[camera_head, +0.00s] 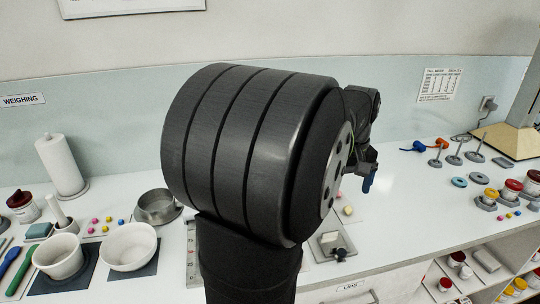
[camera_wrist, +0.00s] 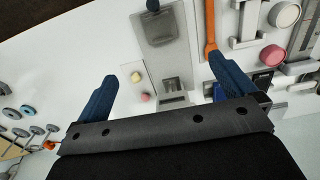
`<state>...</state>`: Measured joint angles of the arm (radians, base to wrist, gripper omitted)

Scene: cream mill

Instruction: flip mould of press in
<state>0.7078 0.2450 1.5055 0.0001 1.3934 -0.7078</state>
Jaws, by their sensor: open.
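A flat grey plate device (camera_head: 345,243) with a dark knob lies on the white bench under my arm in the head view; it may be the press. In the wrist view the grey plate (camera_wrist: 160,32) lies ahead of the fingers, with the dark knob at its far end. A metal bracket with a dark slot (camera_wrist: 172,84) sits at its near end, between the fingertips. I cannot tell which part is the mould. My gripper (camera_wrist: 168,82) is open and empty above the bench, its blue fingers wide apart. In the head view my arm hides much of it, and one blue finger (camera_head: 368,184) shows.
A small cream block (camera_wrist: 136,77) and a pink ball (camera_wrist: 145,97) lie near the left finger. An orange-handled tool (camera_wrist: 211,30) lies to the right of the plate. White bowls (camera_head: 130,247) stand at left; weights and jars (camera_head: 487,196) at right.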

